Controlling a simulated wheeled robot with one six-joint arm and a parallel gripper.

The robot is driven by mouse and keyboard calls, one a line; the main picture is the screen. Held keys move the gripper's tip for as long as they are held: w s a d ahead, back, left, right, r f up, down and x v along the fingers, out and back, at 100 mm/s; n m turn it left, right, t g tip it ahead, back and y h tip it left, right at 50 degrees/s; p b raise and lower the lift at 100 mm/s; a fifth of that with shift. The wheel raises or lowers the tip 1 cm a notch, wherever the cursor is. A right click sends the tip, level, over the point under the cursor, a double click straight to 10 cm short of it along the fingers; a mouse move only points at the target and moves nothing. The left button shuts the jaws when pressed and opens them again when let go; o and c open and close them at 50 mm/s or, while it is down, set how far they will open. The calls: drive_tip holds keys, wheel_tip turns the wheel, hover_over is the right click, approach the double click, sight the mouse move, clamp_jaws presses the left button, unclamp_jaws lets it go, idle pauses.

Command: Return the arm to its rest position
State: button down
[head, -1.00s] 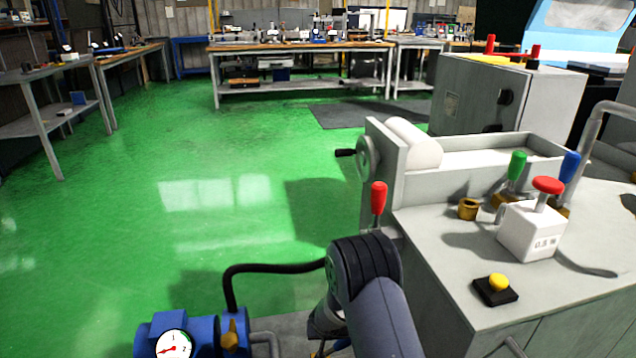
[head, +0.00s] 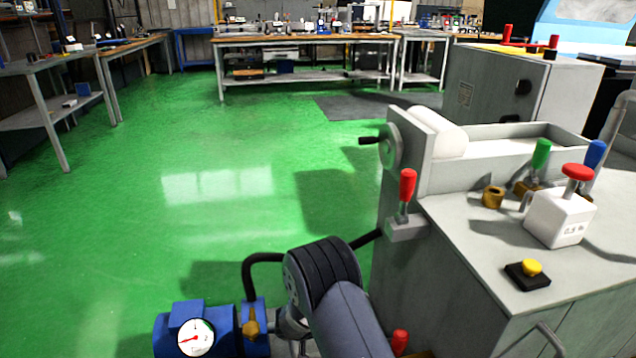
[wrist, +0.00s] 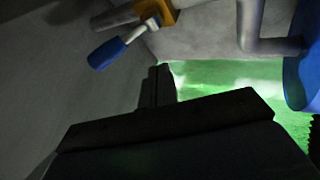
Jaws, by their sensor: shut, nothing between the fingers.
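My gripper (wrist: 158,86) shows in the wrist view as a dark silhouette, its fingers together and nothing seen between them. It points into a shaded space with green floor beyond. A blue-handled lever (wrist: 107,54) on an orange-yellow fitting is up and left of the fingertips, apart from them. In the head view my arm's dark elbow and grey link are low in the middle, between the blue pump and the grinder (head: 460,235). The gripper itself is out of sight there.
The blue pump (head: 172,330) with a dial gauge and black hose stands left of my arm. A red-handled lever (head: 407,187) juts from the grinder's near left corner, and another red knob (head: 399,341) is just right of my link. Green floor (head: 220,225) at left is open.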

drive_tip(key=s+a+r+p, duration=0.2)
drive_tip(key=s+a+r, duration=0.1)
drive_tip(key=a+r, duration=0.1)
drive_tip(key=shift+s+a+r, duration=0.15)
drive_tip(key=shift+a+r, duration=0.05)
drive_tip(key=shift+r, duration=0.25)
drive_tip(key=shift+d, duration=0.15)
